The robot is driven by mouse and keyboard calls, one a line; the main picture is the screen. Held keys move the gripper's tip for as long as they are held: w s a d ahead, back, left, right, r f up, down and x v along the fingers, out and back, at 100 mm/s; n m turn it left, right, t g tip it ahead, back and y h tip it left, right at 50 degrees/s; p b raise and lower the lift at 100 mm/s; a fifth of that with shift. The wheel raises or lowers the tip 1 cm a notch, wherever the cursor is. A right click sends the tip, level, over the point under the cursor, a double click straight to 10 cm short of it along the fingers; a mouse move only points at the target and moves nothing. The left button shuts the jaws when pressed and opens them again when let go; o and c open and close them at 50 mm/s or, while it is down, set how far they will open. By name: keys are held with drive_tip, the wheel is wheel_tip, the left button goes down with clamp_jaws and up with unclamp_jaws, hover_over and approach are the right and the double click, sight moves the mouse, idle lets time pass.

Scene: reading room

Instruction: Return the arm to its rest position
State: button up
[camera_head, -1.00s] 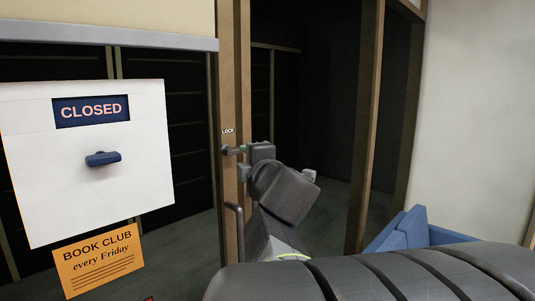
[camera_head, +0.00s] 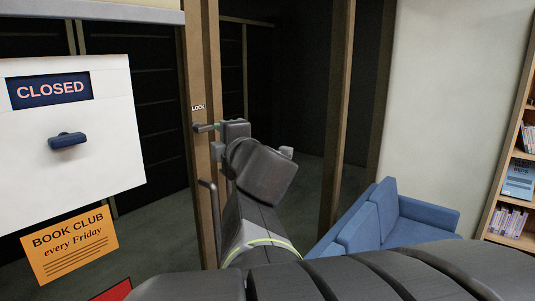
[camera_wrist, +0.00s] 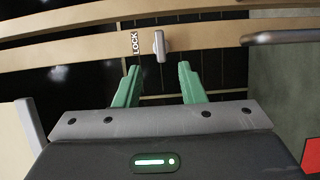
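My gripper (camera_head: 219,127) is at the door frame's wooden post, close to the small grey lock lever (camera_head: 203,128) under the LOCK label (camera_head: 198,108). In the wrist view my gripper (camera_wrist: 157,70) has its two green fingers apart with nothing between them but dark background. The lock lever (camera_wrist: 160,45) stands upright just beyond the fingertips, beside the LOCK label (camera_wrist: 135,43). Whether a fingertip touches the lever I cannot tell. My arm reaches out from the bottom of the head view.
A white panel with a CLOSED sign (camera_head: 50,90) and a blue handle (camera_head: 67,141) is at left, above an orange Book Club notice (camera_head: 70,246). A door handle bar (camera_head: 210,210) hangs below the lock. A blue sofa (camera_head: 425,215) and bookshelf (camera_head: 502,190) stand right.

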sight(208, 129)
drive_tip(key=b+x, duration=0.1)
drive_tip(key=x, duration=1.1)
drive_tip(key=shift+f, duration=0.1)
drive_tip(key=shift+s+d, duration=0.1)
